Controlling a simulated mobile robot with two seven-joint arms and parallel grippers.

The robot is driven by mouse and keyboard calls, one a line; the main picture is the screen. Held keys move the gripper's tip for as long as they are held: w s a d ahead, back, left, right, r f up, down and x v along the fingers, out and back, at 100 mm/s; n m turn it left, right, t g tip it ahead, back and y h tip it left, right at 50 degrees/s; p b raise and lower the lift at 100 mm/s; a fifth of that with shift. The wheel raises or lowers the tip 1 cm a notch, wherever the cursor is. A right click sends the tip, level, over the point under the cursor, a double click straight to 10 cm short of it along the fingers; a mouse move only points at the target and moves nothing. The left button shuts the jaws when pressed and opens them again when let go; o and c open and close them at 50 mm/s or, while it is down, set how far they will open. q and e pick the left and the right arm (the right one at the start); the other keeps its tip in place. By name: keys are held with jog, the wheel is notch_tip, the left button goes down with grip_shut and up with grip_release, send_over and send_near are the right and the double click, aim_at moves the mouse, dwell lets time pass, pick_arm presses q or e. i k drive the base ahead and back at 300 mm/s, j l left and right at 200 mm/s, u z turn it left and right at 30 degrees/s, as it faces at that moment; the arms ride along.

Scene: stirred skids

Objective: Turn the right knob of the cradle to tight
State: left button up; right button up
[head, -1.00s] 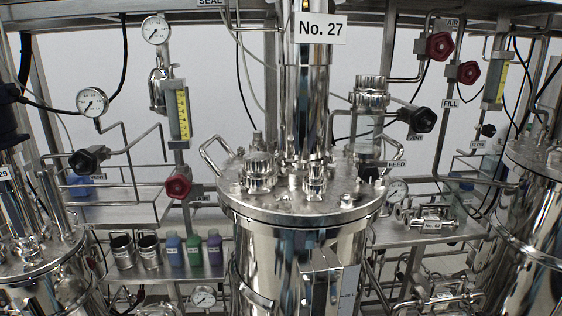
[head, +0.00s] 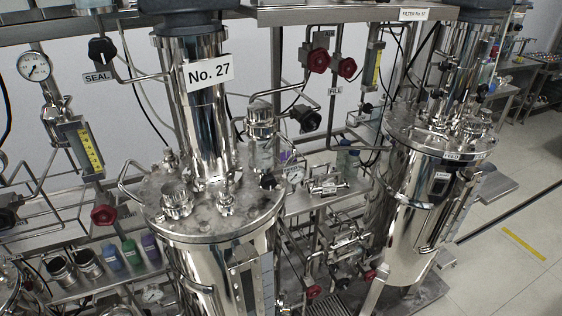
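Neither of my grippers is in view. I cannot make out for sure which thing is the cradle. A small metal fitting with a white label (head: 328,187) sits on the steel shelf right of the No. 27 vessel; its label and any knobs are too small to read. Dark red knobs (head: 318,60) and (head: 347,67) are on the pipes above the shelf. A black knob (head: 306,118) is on a pipe below them. Another black knob (head: 102,51) is above the SEAL label at the upper left.
The steel No. 27 vessel (head: 215,255) stands in front, left of centre. A second steel vessel (head: 415,210) stands to the right. Small bottles (head: 131,251) stand on the left shelf. Clamped pipework (head: 345,250) fills the gap between vessels.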

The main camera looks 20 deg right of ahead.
aim_at(371, 253)
jog(key=z, duration=1.05)
jog(key=i+l+u, duration=0.1)
jog(key=u, duration=0.25)
jog(key=l+u, duration=0.35)
jog(key=i+l+u, duration=0.1)
jog(key=l+u, duration=0.15)
jog(key=u, duration=0.15)
